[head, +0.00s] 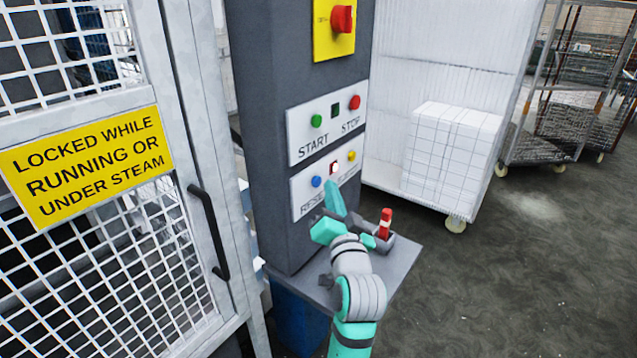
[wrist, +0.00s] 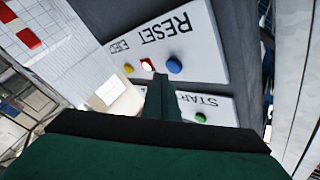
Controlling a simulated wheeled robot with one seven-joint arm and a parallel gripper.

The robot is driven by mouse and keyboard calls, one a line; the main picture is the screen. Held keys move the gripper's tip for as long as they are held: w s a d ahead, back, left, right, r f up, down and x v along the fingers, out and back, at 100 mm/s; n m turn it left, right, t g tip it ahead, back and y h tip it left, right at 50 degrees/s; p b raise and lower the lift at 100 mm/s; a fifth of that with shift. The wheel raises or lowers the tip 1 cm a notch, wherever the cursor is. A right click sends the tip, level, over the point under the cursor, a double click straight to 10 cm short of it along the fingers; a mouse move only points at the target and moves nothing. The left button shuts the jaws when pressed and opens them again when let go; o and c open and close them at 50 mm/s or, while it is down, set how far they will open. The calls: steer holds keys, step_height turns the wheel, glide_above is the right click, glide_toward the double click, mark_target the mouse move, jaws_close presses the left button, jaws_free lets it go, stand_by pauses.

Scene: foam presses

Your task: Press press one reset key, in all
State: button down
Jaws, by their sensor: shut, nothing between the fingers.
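A grey control post (head: 265,150) carries a lower white panel (head: 300,205). On that panel sit a blue button (head: 316,182), a lit red-and-white lamp or button (head: 334,168) and a yellow button (head: 352,156). The label RESET is by the blue button; the other label, by the yellow one, is partly hidden. My teal gripper (head: 332,192) is shut and empty, its tip in front of this panel just below the lit middle one. The wrist view shows the blue button (wrist: 175,66) right of my dark fingertip (wrist: 157,85). I cannot tell whether the tip touches the panel.
An upper panel has a green START button (head: 316,121) and a red STOP button (head: 354,102). A red knob (head: 341,18) is above on yellow. A red-and-white piece (head: 385,222) stands on the shelf (head: 305,284) beside my arm. A mesh gate (head: 110,250) is left; a cart (head: 445,145) is right.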

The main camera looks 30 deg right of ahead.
steer(key=shift+w+a, duration=0.2)
steer(key=shift+w, duration=0.3)
steer(key=shift+w, duration=0.1)
steer(key=shift+a, duration=0.2)
steer(key=shift+w, duration=0.25)
stand_by(0.8)
steer(key=shift+s+d, duration=0.3)
steer(key=shift+s, duration=0.4)
